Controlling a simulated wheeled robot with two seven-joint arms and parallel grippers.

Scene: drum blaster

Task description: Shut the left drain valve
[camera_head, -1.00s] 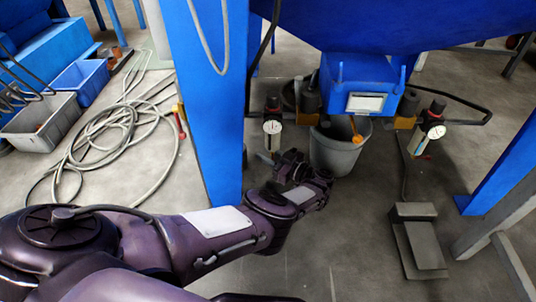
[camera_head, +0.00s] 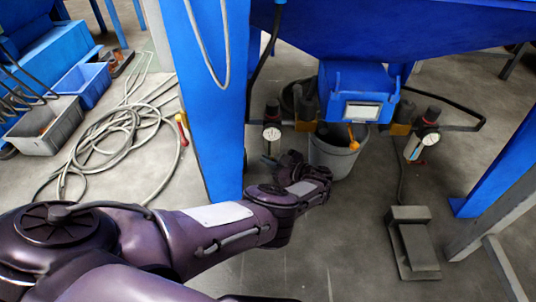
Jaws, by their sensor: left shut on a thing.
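The left gauge unit (camera_head: 271,134), with a white dial and a black-and-red top, hangs under the blue machine, left of its outlet. My left gripper (camera_head: 271,160) is just below that dial, at the end of my dark purple arm. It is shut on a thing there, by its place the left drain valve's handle. The wrist and fingers hide the valve and its handle, so I cannot see how the handle stands. My right gripper is not in view.
A grey bucket (camera_head: 335,152) stands close behind and right of my left wrist. A blue post (camera_head: 212,100) rises left of it. A second gauge unit (camera_head: 425,138) is at the right. A grey foot pedal (camera_head: 412,245) and a coiled hose (camera_head: 110,140) lie on the floor.

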